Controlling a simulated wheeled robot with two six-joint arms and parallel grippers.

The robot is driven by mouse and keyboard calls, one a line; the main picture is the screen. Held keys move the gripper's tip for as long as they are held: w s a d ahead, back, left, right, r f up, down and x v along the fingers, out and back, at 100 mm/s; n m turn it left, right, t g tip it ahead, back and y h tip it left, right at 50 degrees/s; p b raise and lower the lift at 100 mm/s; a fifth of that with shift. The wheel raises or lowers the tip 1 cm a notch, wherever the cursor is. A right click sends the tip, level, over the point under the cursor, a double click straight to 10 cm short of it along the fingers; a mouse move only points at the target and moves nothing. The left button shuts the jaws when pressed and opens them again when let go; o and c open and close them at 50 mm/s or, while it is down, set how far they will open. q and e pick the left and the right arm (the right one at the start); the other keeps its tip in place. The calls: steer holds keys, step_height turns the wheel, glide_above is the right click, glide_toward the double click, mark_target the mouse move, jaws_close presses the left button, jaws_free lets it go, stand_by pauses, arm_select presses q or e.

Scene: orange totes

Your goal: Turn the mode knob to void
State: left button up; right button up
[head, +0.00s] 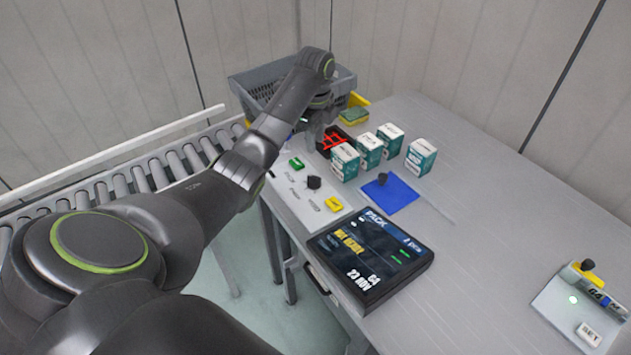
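A black knob (314,182), which looks like the mode knob, sits on a pale control panel (291,200) at the table's left edge. Small dark labels lie around it, too small to read. A green button (296,163) is behind the knob and a yellow button (334,204) in front of it. My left gripper (314,138) points down beyond the panel, apart from the knob, beside a red and black item (334,139). Its fingers are small and partly hidden by the wrist, so its opening is unclear. My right gripper is out of view.
Several white-green boxes (370,151) stand right of the panel. A blue mat (391,196) with a dark object, a PACK display (371,256) and a grey crate (253,92) are nearby. A roller conveyor (150,172) runs left. The table's middle right is clear.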

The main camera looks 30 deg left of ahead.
arm_select(q)
steer(key=b, duration=0.4)
glide_above(315, 177)
step_height(315, 177, down, 5)
steer(key=shift+r, duration=0.2)
step_height(315, 177, down, 8)
steer(key=shift+f+p, duration=0.2)
steer(key=shift+p, duration=0.35)
steer(key=shift+c, duration=0.3)
jaws_close()
